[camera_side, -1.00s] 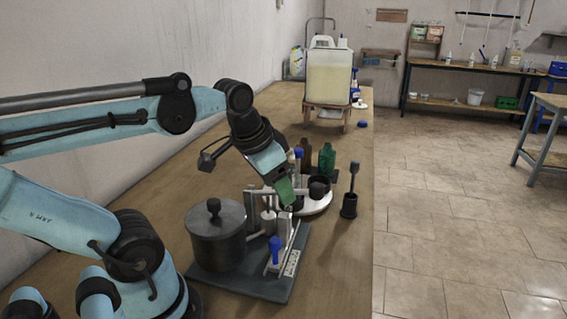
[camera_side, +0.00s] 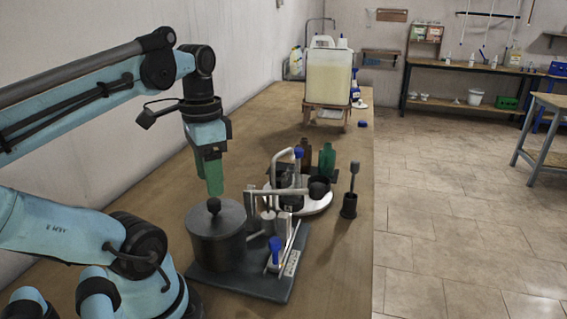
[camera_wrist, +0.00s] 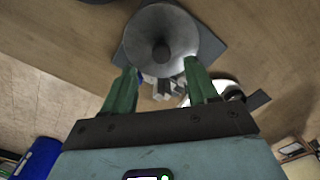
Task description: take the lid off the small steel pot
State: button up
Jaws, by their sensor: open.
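The small steel pot (camera_side: 216,247) is dark grey and stands on the left part of a dark base plate. Its lid (camera_side: 214,217) sits on top with a round black knob (camera_side: 214,205). In the wrist view the lid (camera_wrist: 183,28) shows from above, its knob (camera_wrist: 161,51) beyond the fingertips. My gripper (camera_side: 212,188) points down just above the knob in the side view, apart from it. Its two green fingers (camera_wrist: 162,72) are spread open with nothing between them. In the side view one finger hides the other.
The base plate (camera_side: 262,288) also bears a small stand with a blue-capped bottle (camera_side: 275,252). Behind are a white round tray (camera_side: 318,205), brown and green bottles (camera_side: 327,158) and a black cup with a brush (camera_side: 349,205). The bench left of the pot is clear.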

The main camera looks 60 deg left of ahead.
aim_at(212, 201)
jog(key=shift+s+a+f, duration=0.1)
jog(key=shift+f, duration=2.7)
grip_shut()
jog(key=shift+r, duration=0.15)
